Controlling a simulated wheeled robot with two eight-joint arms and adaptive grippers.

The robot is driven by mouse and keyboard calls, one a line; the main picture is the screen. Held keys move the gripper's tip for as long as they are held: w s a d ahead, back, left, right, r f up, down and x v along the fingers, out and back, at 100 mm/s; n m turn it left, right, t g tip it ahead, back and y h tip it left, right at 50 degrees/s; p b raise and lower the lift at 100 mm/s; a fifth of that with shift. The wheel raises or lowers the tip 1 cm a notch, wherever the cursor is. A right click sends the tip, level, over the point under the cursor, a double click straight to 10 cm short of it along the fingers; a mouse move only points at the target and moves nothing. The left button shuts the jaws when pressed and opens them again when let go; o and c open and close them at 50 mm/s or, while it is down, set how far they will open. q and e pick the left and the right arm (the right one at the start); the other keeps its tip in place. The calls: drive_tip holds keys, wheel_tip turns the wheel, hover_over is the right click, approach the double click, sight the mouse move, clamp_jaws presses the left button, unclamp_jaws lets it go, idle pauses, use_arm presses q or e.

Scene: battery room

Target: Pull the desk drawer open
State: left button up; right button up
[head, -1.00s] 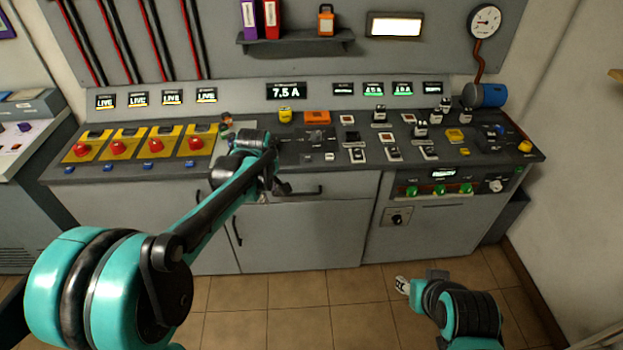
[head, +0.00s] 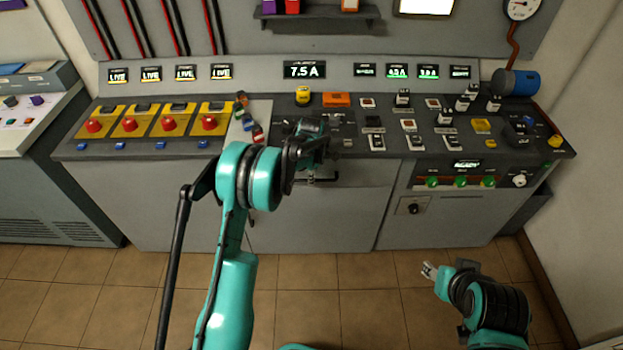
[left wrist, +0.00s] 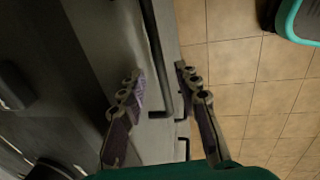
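The grey desk drawer (head: 362,173) is under the middle of the console top and looks shut. Its dark bar handle (head: 325,181) is partly hidden behind my left wrist. In the left wrist view the handle (left wrist: 154,45) runs between the fingers of my left gripper (left wrist: 158,72). These fingers are open, one on each side of the bar, with no visible grip on it.
The console top above the drawer carries red buttons (head: 169,124), a yellow part (head: 303,96) and several switches. A cabinet door (head: 330,220) is below the drawer. A panel with green knobs (head: 461,181) is to the right. The tiled floor (head: 380,310) in front is clear.

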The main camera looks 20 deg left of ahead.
use_arm(q)
drive_tip(key=shift+w+f, duration=0.15)
drive_tip(key=shift+f, duration=0.7)
clamp_jaws()
